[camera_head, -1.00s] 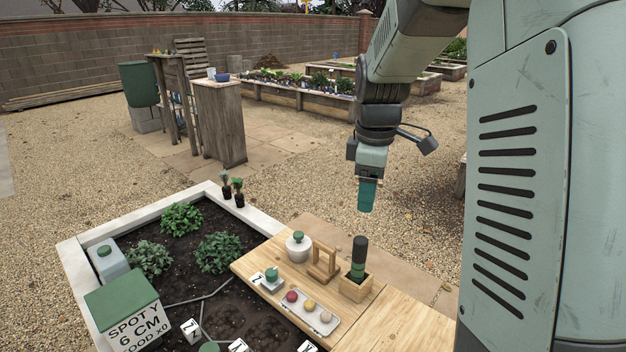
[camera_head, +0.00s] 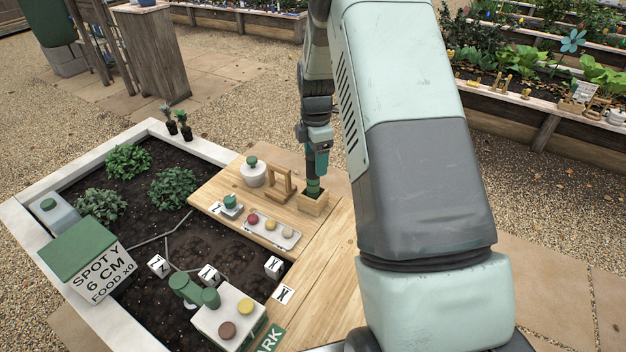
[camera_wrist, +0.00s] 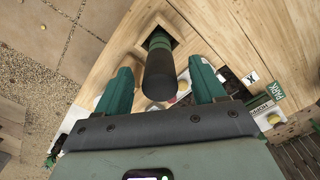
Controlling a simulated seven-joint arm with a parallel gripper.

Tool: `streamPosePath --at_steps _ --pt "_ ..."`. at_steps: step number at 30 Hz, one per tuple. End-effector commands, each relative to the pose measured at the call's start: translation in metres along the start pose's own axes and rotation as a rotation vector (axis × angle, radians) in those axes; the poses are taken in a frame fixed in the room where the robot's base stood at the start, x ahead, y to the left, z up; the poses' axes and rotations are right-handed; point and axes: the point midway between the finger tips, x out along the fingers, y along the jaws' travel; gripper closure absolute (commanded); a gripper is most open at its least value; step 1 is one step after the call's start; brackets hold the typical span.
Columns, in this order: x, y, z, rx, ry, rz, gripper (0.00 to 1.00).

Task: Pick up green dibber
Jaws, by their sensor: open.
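The green dibber (camera_head: 314,187) stands upright in a small wooden holder box (camera_head: 312,205) on the wooden bench. It has a black handle and a green band. In the wrist view the dibber (camera_wrist: 159,72) points up toward the camera, its black end between my two teal fingers. My gripper (camera_head: 318,170) is open over the holder, pointing down. In the wrist view my gripper (camera_wrist: 160,68) has a finger on each side of the dibber, with gaps showing. The dibber's lower end is hidden in the holder.
A wooden frame (camera_head: 279,184) stands just left of the holder, with a white lidded pot (camera_head: 253,173) beyond. The soil bed (camera_head: 150,216) with plants is to the left. Bare bench top lies nearer.

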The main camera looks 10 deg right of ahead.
Motion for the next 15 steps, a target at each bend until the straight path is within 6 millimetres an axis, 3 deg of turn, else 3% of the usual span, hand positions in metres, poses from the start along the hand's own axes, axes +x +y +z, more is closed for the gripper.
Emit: streamPosePath --at_steps 7,15 --pt "0.038 0.001 -0.002 -0.001 0.000 -0.003 0.31" --pt "0.045 0.001 -0.002 0.000 0.000 0.000 0.31"
